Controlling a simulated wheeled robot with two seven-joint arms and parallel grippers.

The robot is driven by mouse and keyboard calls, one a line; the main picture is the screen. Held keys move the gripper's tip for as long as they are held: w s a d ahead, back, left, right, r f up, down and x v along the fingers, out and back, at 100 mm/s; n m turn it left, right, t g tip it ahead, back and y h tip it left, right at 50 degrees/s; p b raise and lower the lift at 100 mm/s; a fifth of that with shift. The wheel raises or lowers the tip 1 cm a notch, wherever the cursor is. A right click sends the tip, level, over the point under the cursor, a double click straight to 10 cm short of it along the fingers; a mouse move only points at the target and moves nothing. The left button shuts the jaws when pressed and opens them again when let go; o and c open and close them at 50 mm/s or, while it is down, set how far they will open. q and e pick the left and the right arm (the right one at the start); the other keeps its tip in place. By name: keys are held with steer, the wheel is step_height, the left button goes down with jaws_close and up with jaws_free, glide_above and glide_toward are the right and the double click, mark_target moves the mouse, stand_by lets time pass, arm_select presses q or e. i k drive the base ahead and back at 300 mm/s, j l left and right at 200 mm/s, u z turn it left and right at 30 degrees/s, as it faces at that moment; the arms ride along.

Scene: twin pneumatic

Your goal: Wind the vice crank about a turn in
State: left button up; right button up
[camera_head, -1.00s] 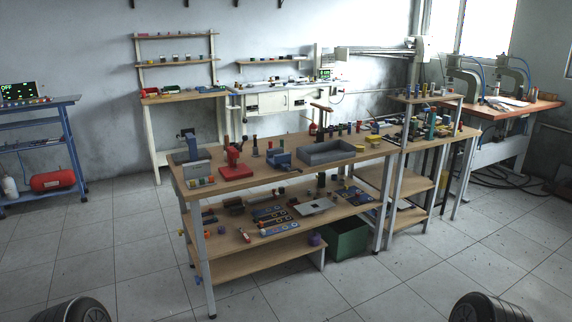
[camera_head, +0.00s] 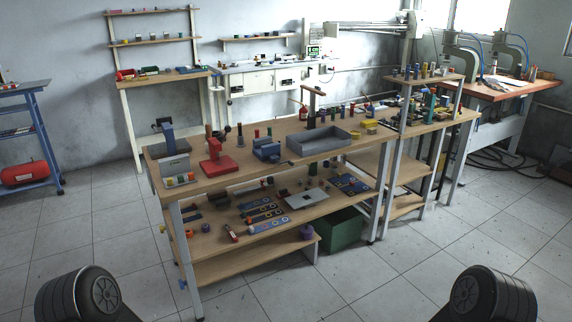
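A small blue vice-like block (camera_head: 267,149) sits on the top of the workbench (camera_head: 240,178), near its middle. Its crank is too small to make out. A red device (camera_head: 215,158) stands to its left, and a grey and blue device (camera_head: 170,143) stands at the bench's left end. Dark rounded links of my two arms show at the bottom left and bottom right corners. Neither gripper is in view, and both arm parts are well apart from the bench.
A grey open tray (camera_head: 320,142) lies right of the blue block. A lower shelf holds several small parts, with a green bin (camera_head: 341,230) below. A bench with presses (camera_head: 505,85) stands at the far right. The floor (camera_head: 400,275) in front is clear.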

mark_target(278, 162)
steer(key=u, duration=0.45)
steer(key=i+l+u, duration=0.3)
steer(key=l+u, duration=0.15)
steer(key=l, duration=0.15)
steer(key=i+l+u, duration=0.2)
steer(key=l, duration=0.15)
steer(key=l+u, duration=0.25)
steer(key=i+l, duration=0.15)
steer(key=l, duration=0.7)
steer(key=i+l+u, duration=0.1)
steer(key=l, duration=0.75)
steer(key=i+l+u, duration=0.1)
steer(key=l, duration=0.75)
steer(key=i+l, duration=0.1)
steer(key=l, duration=0.8)
